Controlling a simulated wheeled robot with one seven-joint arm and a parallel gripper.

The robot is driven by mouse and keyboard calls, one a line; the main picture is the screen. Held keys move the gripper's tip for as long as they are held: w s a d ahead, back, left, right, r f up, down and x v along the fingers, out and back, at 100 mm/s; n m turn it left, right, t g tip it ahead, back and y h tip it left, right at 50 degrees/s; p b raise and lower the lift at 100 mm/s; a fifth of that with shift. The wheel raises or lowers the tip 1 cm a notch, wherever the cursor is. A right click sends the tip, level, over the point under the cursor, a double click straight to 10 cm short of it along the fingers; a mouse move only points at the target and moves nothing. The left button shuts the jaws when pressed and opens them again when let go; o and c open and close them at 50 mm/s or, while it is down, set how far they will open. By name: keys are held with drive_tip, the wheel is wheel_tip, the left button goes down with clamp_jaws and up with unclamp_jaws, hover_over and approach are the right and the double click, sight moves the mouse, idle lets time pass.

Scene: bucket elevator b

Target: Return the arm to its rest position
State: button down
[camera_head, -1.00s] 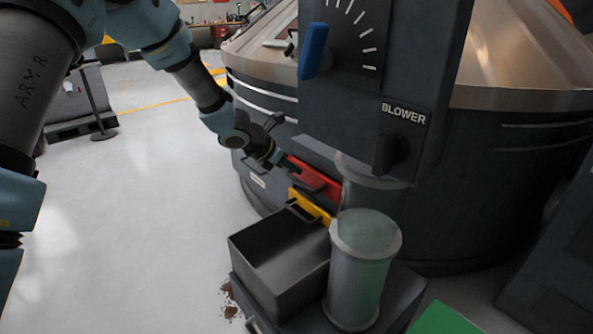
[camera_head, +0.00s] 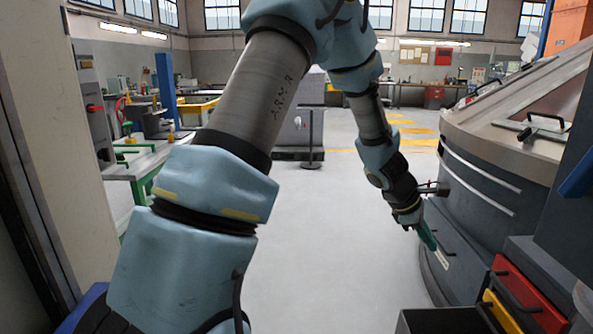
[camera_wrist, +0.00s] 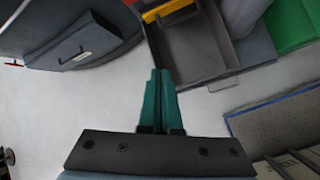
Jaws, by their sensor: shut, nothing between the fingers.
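My arm crosses the middle of the head view, bent at the elbow and reaching down on the right. My gripper (camera_head: 430,239) points down beside the dark rounded machine (camera_head: 477,229) and is empty. In the wrist view the green fingers of my gripper (camera_wrist: 160,77) lie together, shut with nothing between them. The finger tips appear over the near edge of a dark open bin (camera_wrist: 203,52). I cannot tell from these views whether the fingers touch anything.
A red drawer front (camera_head: 522,292) and a yellow one (camera_head: 502,313) are at lower right, with the bin's rim (camera_head: 432,318) beside them. A green-legged workbench (camera_head: 140,165) stands left. The pale floor (camera_head: 330,240) between is clear.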

drive_tip(key=s+a+r+m+y, duration=0.1)
drive_tip(key=a+m, duration=0.3)
drive_tip(key=a, duration=0.9)
drive_tip(key=s+a+r+m+t+y, duration=0.1)
drive_tip(key=s+a+r+m+y, duration=0.1)
drive_tip(key=a, duration=1.1)
drive_tip(key=s+a+r+m+y, duration=0.2)
drive_tip(key=a+m, duration=0.4)
drive_tip(key=a, duration=0.8)
drive_tip(key=shift+s+m+y, duration=0.4)
drive_tip(key=shift+s+y, duration=0.05)
drive_tip(key=shift+y, duration=0.55)
